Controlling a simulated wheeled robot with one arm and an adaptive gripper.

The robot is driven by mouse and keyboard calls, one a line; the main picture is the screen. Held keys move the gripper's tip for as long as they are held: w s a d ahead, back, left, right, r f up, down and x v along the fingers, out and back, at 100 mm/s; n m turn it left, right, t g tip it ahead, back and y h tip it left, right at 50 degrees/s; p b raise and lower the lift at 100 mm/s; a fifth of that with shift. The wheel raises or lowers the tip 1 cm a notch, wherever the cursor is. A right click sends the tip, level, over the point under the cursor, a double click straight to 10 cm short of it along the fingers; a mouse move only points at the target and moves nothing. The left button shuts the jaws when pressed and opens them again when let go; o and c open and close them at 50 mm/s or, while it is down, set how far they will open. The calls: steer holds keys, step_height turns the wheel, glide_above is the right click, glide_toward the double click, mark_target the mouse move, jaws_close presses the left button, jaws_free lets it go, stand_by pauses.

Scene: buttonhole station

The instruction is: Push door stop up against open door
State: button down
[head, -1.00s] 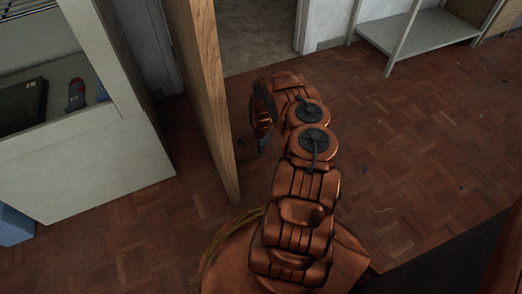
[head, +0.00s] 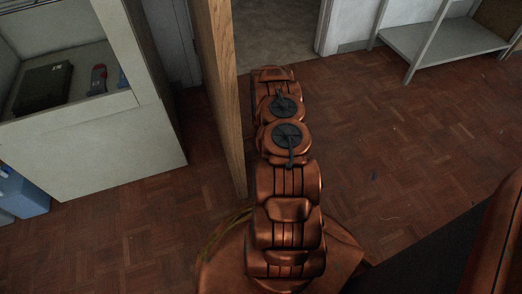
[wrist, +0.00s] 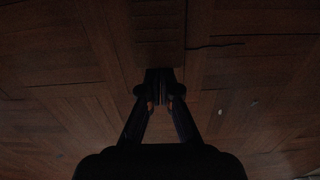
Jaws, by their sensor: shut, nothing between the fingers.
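The open door (head: 222,90) stands on edge in the head view, a wooden panel just left of my arm. In the dark wrist view my gripper (wrist: 160,88) is shut and empty, low over the floor, its fingertips together. Straight ahead of the fingertips lies a brown ribbed block (wrist: 158,30), which looks like the door stop. The fingertips are at or very near its close end; I cannot tell if they touch. In the head view my arm hides the gripper and the stop. The gap between stop and door does not show.
A pale cabinet (head: 100,150) with an open shelf stands left of the door, with a blue container (head: 25,195) beside it. The doorway (head: 275,35) opens behind the door. A grey metal rack (head: 440,45) stands at the back right. The parquet floor (head: 400,150) right of my arm is mostly clear.

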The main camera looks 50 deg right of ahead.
stand_by(0.3)
steer(key=shift+s+d+r+p, duration=0.15)
steer(key=shift+s+d, duration=0.2)
steer(key=shift+d, duration=0.25)
steer(key=shift+s+d+r+p, duration=0.15)
steer(key=shift+s+d, duration=0.15)
steer(key=shift+d, duration=0.25)
steer(key=shift+s+d+r+p, duration=0.15)
steer(key=shift+s+d, duration=0.2)
steer(key=shift+d, duration=0.25)
step_height(320, 180, up, 9)
steer(key=p, duration=0.3)
steer(key=shift+s, duration=0.15)
